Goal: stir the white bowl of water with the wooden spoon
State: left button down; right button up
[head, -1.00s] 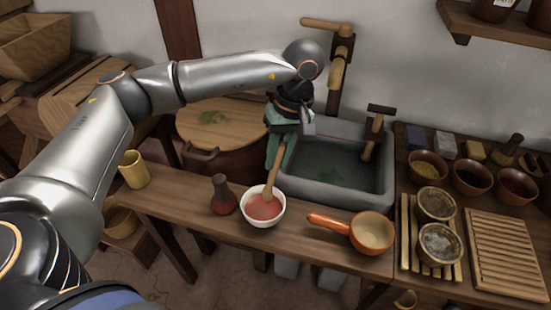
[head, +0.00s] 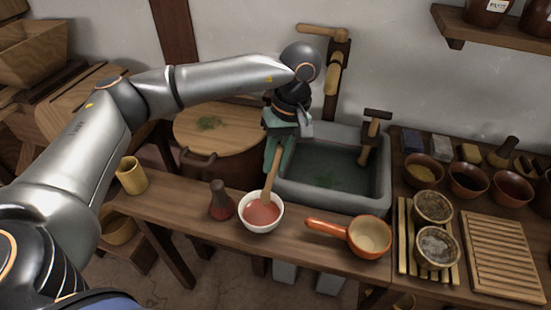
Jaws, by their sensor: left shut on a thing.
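The white bowl (head: 279,218) stands on the wooden bench in front of the stone sink. The liquid in it looks reddish, not clear. My left gripper (head: 279,152) is above and behind the bowl, shut on the handle of the wooden spoon (head: 272,178). The spoon leans slightly, its lower end down in the liquid toward the back of the bowl. The spoon's tip is hidden by the liquid. My right gripper is not in view.
A dark red bottle (head: 221,203) stands close left of the bowl, and an orange-handled pan (head: 368,237) stands to its right. A yellow cup (head: 132,176) is at the bench's left end. The stone sink (head: 335,199) with water lies behind.

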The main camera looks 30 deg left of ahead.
pick_arm(q)
jog(key=shift+r+p, duration=1.6)
jog(key=shift+r, duration=0.95)
jog(key=shift+f, duration=0.1)
